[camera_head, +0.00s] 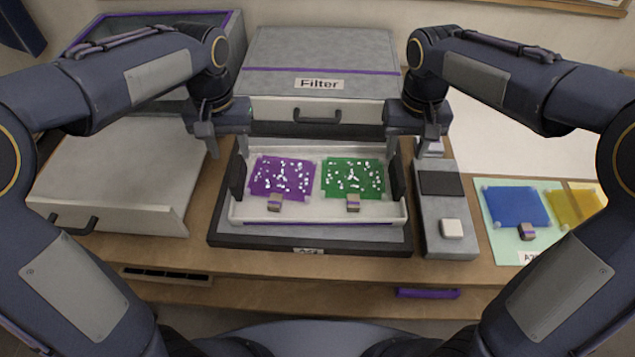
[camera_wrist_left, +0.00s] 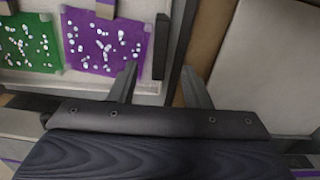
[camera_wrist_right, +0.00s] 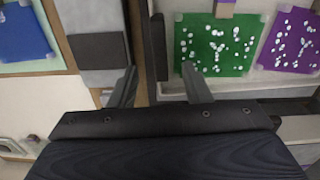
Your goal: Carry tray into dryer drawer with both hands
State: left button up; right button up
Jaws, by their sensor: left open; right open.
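The tray (camera_head: 318,218) is pale, with dark end handles, and sits on a dark base labelled at its front, in the middle of the table. It holds a purple sheet (camera_head: 281,177) and a green sheet (camera_head: 353,178), both with white specks, each with a small block. My left gripper (camera_head: 228,148) is open above the tray's left end; in the left wrist view its fingers (camera_wrist_left: 165,85) straddle the region of the dark left handle (camera_wrist_left: 178,45). My right gripper (camera_head: 408,148) is open above the right end, its fingers (camera_wrist_right: 160,85) either side of the right handle (camera_wrist_right: 158,45). Contact is unclear.
A grey box marked Filter (camera_head: 318,60) stands behind the tray. A pale drawer (camera_head: 118,175) with a dark handle is pulled out at left. A grey device (camera_head: 440,185) stands right of the tray, beside a mat (camera_head: 510,240) with blue and yellow sheets.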

aim_at(236, 170)
pick_arm(q)
notch_tip(236, 170, down, 8)
jog(key=shift+r, duration=0.2)
pick_arm(e)
notch_tip(236, 170, down, 8)
jog(key=shift+r, duration=0.25)
pick_arm(q)
grip_shut()
pick_arm(e)
grip_shut()
pick_arm(q)
jog(key=shift+r, duration=0.1)
